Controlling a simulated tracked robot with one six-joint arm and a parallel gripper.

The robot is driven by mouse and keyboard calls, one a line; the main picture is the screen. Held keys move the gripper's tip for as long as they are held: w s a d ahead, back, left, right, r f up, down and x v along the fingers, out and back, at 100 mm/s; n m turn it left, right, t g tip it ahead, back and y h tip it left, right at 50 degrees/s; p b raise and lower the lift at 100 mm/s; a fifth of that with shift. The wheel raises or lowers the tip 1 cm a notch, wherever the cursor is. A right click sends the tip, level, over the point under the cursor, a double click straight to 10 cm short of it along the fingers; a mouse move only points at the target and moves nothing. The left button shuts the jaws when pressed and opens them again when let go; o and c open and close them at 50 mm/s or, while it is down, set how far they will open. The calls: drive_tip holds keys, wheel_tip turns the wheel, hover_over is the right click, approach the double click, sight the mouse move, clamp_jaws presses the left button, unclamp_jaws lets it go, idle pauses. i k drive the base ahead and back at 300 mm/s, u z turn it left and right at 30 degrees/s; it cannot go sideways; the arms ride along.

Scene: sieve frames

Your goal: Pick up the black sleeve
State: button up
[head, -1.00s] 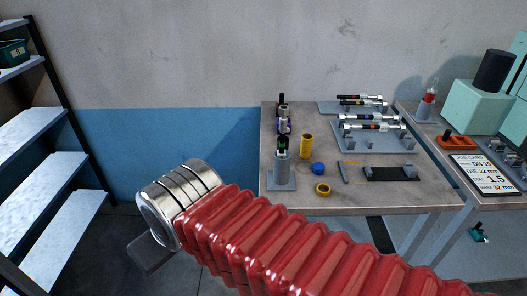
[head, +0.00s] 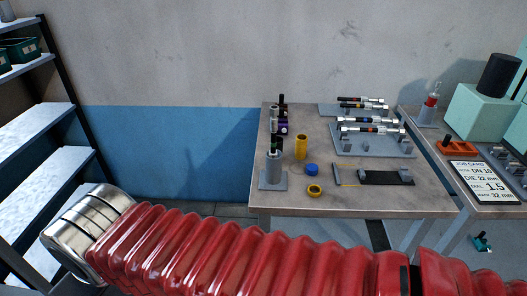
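No part is clearly readable as the black sleeve. A small black piece with a green spot (head: 274,146) shows at the top of a grey post on a square plate (head: 272,172), at the workbench's near left corner. Another small black upright piece (head: 281,99) stands at the far left end of the bench, behind a purple part (head: 284,129). Both are too small to tell for sure. My red ribbed arm crosses the bottom of the view, with its metal ringed part at lower left. My gripper's fingers do not show.
Shelves (head: 30,135) stand at left. A second table with a job card (head: 483,180) is at right.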

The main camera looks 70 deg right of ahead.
sight(279, 146)
drive_tip(key=u, duration=0.1)
drive_tip(key=k, duration=1.55)
drive_tip(key=z, duration=0.75)
drive_tip(key=i, duration=1)
